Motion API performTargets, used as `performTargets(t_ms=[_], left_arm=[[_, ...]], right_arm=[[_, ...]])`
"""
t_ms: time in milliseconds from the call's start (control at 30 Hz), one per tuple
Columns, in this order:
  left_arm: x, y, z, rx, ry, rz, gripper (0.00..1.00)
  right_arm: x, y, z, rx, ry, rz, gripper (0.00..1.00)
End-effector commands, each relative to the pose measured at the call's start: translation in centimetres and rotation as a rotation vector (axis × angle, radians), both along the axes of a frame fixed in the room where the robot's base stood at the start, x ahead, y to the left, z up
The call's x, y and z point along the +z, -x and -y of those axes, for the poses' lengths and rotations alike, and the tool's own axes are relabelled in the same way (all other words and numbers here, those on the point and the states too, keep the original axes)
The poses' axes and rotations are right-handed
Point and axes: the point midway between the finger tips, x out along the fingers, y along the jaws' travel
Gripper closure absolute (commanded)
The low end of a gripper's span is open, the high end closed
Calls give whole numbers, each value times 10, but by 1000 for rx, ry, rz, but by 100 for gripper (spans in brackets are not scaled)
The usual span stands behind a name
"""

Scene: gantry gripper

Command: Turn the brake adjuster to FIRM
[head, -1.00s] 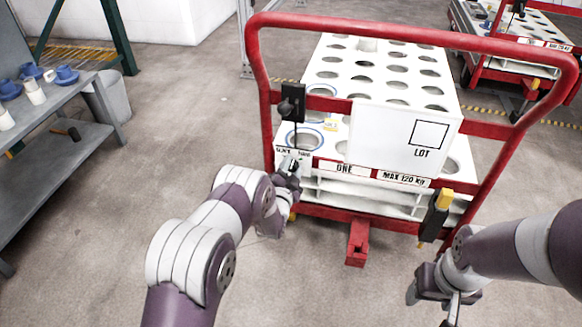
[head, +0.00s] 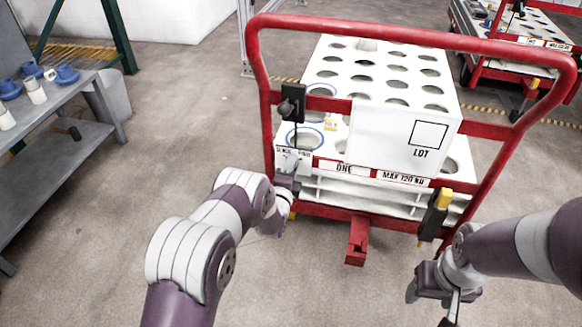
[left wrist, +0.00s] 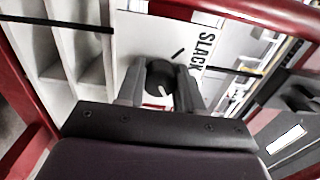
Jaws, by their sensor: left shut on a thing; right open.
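The brake adjuster is a small dark round knob (left wrist: 160,80) on a white label plate (left wrist: 150,40) in the left wrist view. "SLACK" is printed on the plate to the right of the knob, and a short black tick lies above right of it. My left gripper (left wrist: 161,88) is shut on the knob, one finger on each side. The knob has a light mark; which setting it points at I cannot tell. In the head view my left gripper (head: 288,166) is at the plate (head: 292,155) on the cart's left front and hides the knob. My right gripper (head: 434,299) is open and empty.
The red-framed cart (head: 357,240) holds a white rack with round holes and a "LOT" board (head: 405,140). A black box (head: 292,103) and a yellow-topped handle (head: 436,217) are on its frame. A grey shelf (head: 60,120) with cups stands left. Floor between is clear.

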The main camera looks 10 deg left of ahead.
Motion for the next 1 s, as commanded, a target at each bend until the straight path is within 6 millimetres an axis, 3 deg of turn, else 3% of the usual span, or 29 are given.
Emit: performTargets(t_ms=[700, 733, 767, 800, 1000], left_arm=[[-2, 1, 0, -1, -66, -3, 94], [-2, 1, 0, -1, -66, -3, 54], [-2, 1, 0, -1, -66, -2, 44], [-2, 1, 0, -1, -66, -2, 39], [-1, 1, 0, 0, -66, 0, 39]], right_arm=[[0, 0, 0, 0, 0, 0, 39], [0, 0, 0, 0, 0, 0, 39], [0, 0, 0, 0, 0, 0, 39], [0, 0, 0, 0, 0, 0, 39], [0, 0, 0, 0, 0, 0, 39]])
